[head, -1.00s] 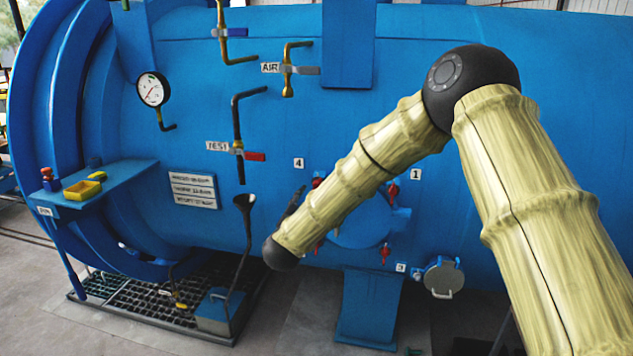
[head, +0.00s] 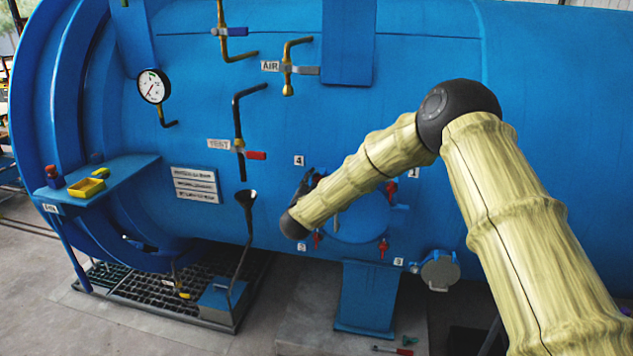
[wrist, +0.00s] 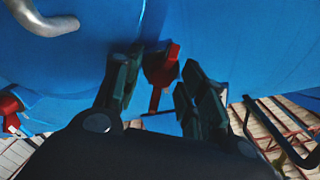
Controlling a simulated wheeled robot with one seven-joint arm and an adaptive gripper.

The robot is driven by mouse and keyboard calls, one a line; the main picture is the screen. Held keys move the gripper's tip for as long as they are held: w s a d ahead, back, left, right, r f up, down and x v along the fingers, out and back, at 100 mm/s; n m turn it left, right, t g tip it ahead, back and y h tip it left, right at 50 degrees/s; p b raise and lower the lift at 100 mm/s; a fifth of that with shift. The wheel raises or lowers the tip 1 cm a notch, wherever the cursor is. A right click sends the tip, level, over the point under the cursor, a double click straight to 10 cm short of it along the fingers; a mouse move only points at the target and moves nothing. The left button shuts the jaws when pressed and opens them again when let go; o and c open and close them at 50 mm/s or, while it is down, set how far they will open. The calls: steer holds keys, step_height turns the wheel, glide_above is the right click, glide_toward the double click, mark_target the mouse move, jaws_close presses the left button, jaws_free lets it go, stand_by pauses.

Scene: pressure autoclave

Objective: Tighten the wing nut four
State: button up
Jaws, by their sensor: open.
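The number 4 label (head: 299,160) is on the blue vessel, at the upper left of a round blue hatch (head: 362,222). My gripper (head: 312,182) is beside that label at the hatch's upper left edge, partly hidden by my arm. In the wrist view a red wing nut (wrist: 161,70) stands between the two open dark fingers, with a gap on the right side; I cannot tell whether the left finger touches it. By the label's place it looks like wing nut four. In the head view my gripper and arm mostly hide it.
Other red wing nuts sit around the hatch, at right (head: 391,190), lower right (head: 383,248) and lower left (head: 317,240). One also shows at the wrist view's left edge (wrist: 10,104). A grey curved handle (wrist: 45,18) is at its upper left. A black funnel pipe (head: 247,215) stands to the left.

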jaws_close()
